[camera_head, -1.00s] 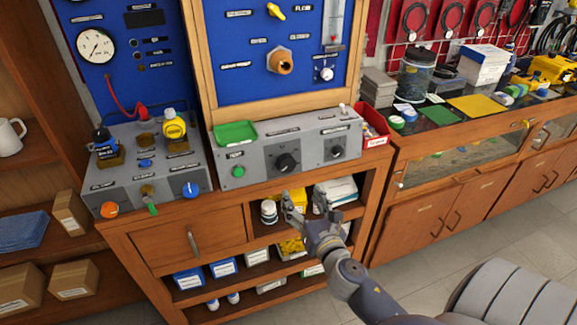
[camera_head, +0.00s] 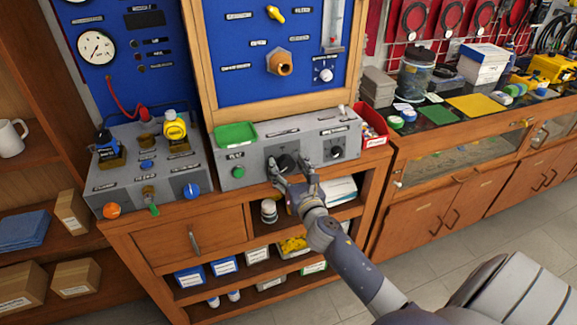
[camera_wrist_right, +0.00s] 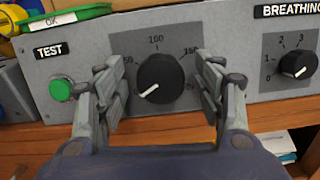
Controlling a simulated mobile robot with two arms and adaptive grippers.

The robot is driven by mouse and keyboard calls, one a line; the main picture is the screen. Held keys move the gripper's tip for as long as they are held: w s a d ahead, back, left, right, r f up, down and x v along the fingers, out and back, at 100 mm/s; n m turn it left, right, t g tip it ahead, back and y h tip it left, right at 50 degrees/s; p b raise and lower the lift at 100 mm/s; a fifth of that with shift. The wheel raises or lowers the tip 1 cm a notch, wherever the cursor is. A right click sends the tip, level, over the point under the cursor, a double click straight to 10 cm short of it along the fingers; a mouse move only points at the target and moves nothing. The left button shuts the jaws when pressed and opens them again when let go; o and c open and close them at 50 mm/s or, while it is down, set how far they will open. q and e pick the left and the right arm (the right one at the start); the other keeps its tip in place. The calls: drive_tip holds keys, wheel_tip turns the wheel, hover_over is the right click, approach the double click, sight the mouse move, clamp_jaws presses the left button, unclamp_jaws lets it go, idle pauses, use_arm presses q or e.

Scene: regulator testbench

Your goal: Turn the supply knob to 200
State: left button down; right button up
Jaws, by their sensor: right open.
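The large black knob (camera_head: 285,162) sits on the front face of the grey sloped panel. In the right wrist view the knob (camera_wrist_right: 160,79) is ringed by a scale showing 50, 100 and 150, with other marks partly hidden. Its white pointer line aims to the lower left, near the low end of the scale. Its name label is not readable. My right gripper (camera_head: 290,173) is open, with one finger on each side of the knob; in the wrist view gaps show between the fingers (camera_wrist_right: 161,90) and the knob. My left gripper is not in view.
A green TEST button (camera_wrist_right: 62,89) lies left of the knob, and a smaller breathing knob (camera_wrist_right: 298,64) lies right. A green tray (camera_head: 236,134) and a red bin (camera_head: 373,127) stand nearby. Open shelves with jars and boxes lie below the panel.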

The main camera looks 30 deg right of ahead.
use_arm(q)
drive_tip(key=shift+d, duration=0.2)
use_arm(e)
drive_tip(key=shift+w, duration=0.1)
drive_tip(key=shift+c, duration=0.9)
drive_tip(key=c, duration=0.9)
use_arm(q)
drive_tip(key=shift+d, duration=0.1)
